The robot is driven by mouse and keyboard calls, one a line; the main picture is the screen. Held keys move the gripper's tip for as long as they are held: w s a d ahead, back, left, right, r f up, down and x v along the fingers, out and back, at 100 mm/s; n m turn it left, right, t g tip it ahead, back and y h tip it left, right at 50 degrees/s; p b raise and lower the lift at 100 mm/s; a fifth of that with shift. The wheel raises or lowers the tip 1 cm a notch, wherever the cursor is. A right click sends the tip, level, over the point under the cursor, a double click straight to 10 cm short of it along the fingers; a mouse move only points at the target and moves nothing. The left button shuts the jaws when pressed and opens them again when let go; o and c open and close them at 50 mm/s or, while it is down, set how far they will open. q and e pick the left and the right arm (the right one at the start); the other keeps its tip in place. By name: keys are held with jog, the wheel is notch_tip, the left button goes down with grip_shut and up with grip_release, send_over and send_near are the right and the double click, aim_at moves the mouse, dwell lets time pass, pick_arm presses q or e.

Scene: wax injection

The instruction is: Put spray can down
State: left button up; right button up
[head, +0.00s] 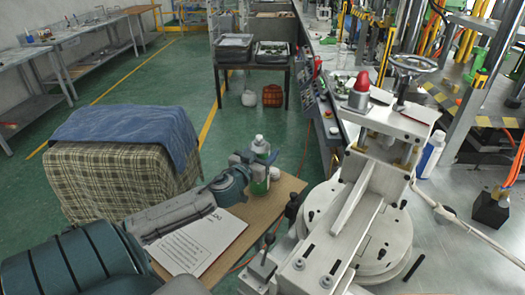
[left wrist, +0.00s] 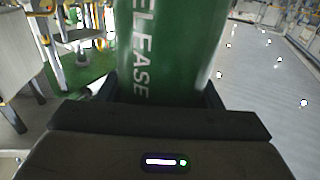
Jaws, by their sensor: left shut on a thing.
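The spray can (head: 259,180) is green with a pale cap and stands upright in my left gripper (head: 262,158), over the far part of a brown wooden tabletop (head: 240,222). I cannot tell whether its base touches the top. In the left wrist view the can's green body (left wrist: 170,50) fills the middle, with the white letters "ELEASE" showing. The left gripper's dark fingers (left wrist: 163,92) are shut on it from both sides. The can's base is hidden there. My right gripper is not in view.
A printed sheet (head: 200,243) lies on the wooden top, near my left arm. A white machine with a round base (head: 385,245) stands close on the right. A box under checked cloth (head: 115,185) and a blue towel (head: 130,128) stand left. Green floor is free behind.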

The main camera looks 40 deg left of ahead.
pick_arm(q)
jog(key=o, duration=1.2)
jog(key=shift+s+d, duration=0.1)
jog(key=shift+s, duration=0.35)
jog(key=v, duration=1.1)
jog(key=shift+s, duration=0.1)
